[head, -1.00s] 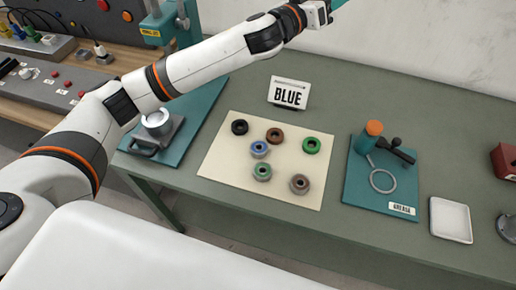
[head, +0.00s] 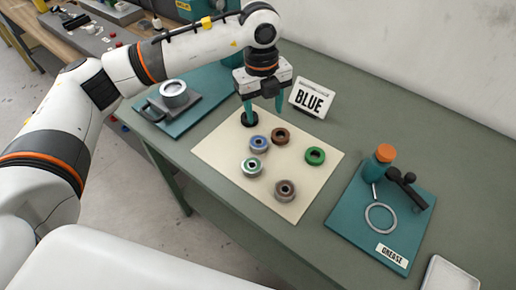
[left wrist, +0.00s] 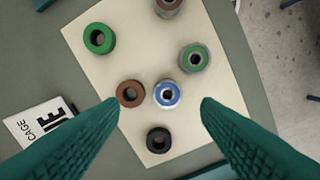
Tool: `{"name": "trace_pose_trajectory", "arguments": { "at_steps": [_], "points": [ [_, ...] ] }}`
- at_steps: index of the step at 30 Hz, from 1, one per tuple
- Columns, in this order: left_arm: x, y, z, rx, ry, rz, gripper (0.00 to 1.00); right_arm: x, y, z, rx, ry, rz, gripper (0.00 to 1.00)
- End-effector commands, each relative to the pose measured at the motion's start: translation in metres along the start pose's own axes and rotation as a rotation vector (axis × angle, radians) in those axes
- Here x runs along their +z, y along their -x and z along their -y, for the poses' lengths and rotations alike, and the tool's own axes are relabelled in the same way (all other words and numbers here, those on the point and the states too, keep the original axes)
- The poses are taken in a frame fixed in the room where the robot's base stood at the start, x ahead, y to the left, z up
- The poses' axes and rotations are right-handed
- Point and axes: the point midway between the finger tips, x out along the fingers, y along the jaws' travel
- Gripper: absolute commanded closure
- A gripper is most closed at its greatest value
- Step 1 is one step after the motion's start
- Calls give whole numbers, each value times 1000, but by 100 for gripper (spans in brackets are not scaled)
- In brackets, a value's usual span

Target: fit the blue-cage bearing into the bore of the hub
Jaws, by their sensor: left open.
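The blue-cage bearing (head: 258,144) lies flat on the cream mat (head: 225,150); in the left wrist view its blue ring (left wrist: 168,94) shows between my fingertips. My left gripper (head: 263,112) points down, open and empty, over the far part of the mat; it also shows in the left wrist view (left wrist: 160,103). In the head view its left finger overlaps the black bearing (head: 249,121). What looks like the hub, a silver round part with a bore (head: 174,90), stands in a dark fixture on a teal board to the left. My right gripper is not in view.
Brown (head: 280,136), green (head: 315,156), pale green (head: 252,167) and grey-brown (head: 285,190) bearings lie close around the blue one. A BLUE sign (head: 311,98) stands behind the mat. A teal grease board (head: 350,222) with a bottle and ring lies right.

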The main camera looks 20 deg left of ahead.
Motion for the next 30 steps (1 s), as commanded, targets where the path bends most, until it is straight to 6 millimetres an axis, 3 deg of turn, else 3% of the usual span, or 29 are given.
{"name": "trace_pose_trajectory", "arguments": {
  "at_steps": [4,8,16,20,25,30],
  "points": [
    [-10,-8,9,-45,14,-49,42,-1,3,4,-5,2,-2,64],
    [-10,-30,10,-46,14,-47,42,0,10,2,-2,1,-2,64],
    [-12,-65,10,-41,12,-47,42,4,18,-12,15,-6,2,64],
    [-13,-74,10,-43,13,-46,42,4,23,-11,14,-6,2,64],
    [-17,-98,9,-44,12,-46,42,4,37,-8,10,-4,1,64],
    [-18,-117,9,-41,12,-47,42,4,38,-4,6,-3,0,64]
  ]
}}
